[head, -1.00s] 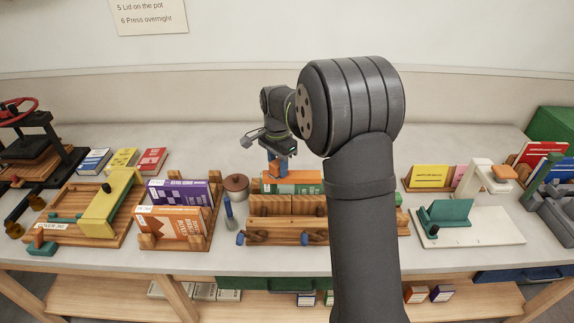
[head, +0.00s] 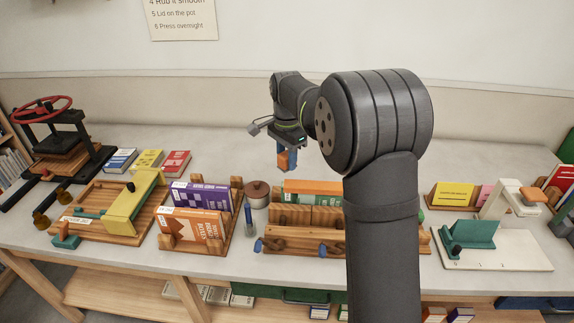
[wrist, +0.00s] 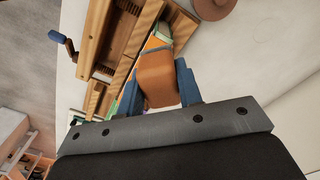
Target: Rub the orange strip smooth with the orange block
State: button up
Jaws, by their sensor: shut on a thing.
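My gripper (head: 287,166) has blue fingers and is shut on the orange block (head: 291,158). It holds the block in the air, above the left end of the clamped book. Whether the strip is smooth cannot be told.
A brown lidded pot (head: 257,193) and a blue-handled brush (head: 249,216) stand just left of the press. A wooden rack (head: 165,240) holds purple and orange books. A white board with a green piece (head: 472,236) lies right.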

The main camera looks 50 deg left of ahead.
jog(key=shift+r, duration=1.15)
jog(key=w+d+f, duration=0.2)
jog(key=w+d, duration=0.4)
jog(key=w, duration=0.2)
jog(key=w+d+f, duration=0.2)
jog(key=w+d, duration=0.4)
jog(key=w, duration=0.2)
jog(key=w+d+f+n, duration=0.1)
jog(key=w+d+f, duration=0.1)
jog(key=w+d, duration=0.65)
jog(key=w+d+f, duration=0.2)
jog(key=w+d, duration=0.3)
jog(key=d, duration=0.7)
jog(key=w+d+f, duration=0.1)
jog(key=d+f, duration=0.1)
jog(key=d, duration=0.7)
jog(key=w+d+f, duration=0.2)
jog(key=d, duration=0.7)
jog(key=shift+m, duration=0.4)
jog(key=s+d+f, duration=0.1)
jog(key=s+f, duration=0.1)
jog(key=s+d+f, duration=0.2)
jog(key=f, duration=0.1)
jog(key=s+d+f, duration=0.1)
jog(key=s+f, duration=0.1)
jog(key=shift+d+f, duration=0.3)
jog(key=shift+s+f, duration=0.3)
